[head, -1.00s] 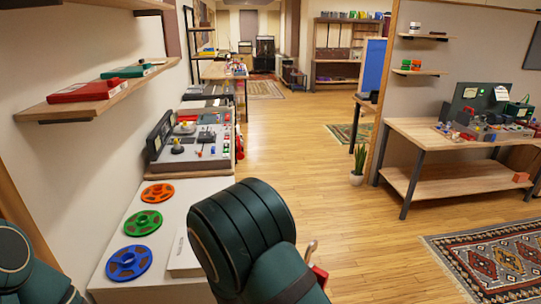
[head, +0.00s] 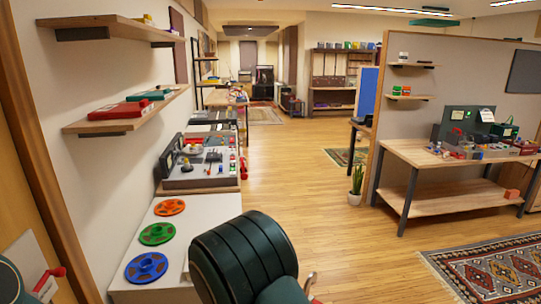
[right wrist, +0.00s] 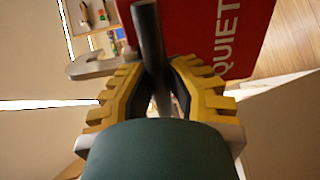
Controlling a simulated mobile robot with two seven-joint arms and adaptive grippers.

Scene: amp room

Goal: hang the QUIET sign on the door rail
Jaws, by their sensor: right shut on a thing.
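The red QUIET sign (right wrist: 235,40), with white lettering, shows in the right wrist view just beyond my right gripper (right wrist: 160,78). The gripper's yellow ribbed fingers are shut on a dark rod-like part (right wrist: 147,35) of the sign. A pale grey hook-shaped piece (right wrist: 90,65) sticks out to the left beside it. In the head view my right arm hides the gripper and nearly all of the sign; a small pale hook (head: 310,283) shows beside the arm. My left gripper is out of view. I cannot make out the door rail.
At the left edge are a wooden panel (head: 18,150) and a pale plate with a red lever (head: 50,278). A white cabinet (head: 198,215) with three coloured reels and a control console (head: 200,180) line the wall below shelves (head: 115,125). The wooden floor (head: 300,190) is clear ahead.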

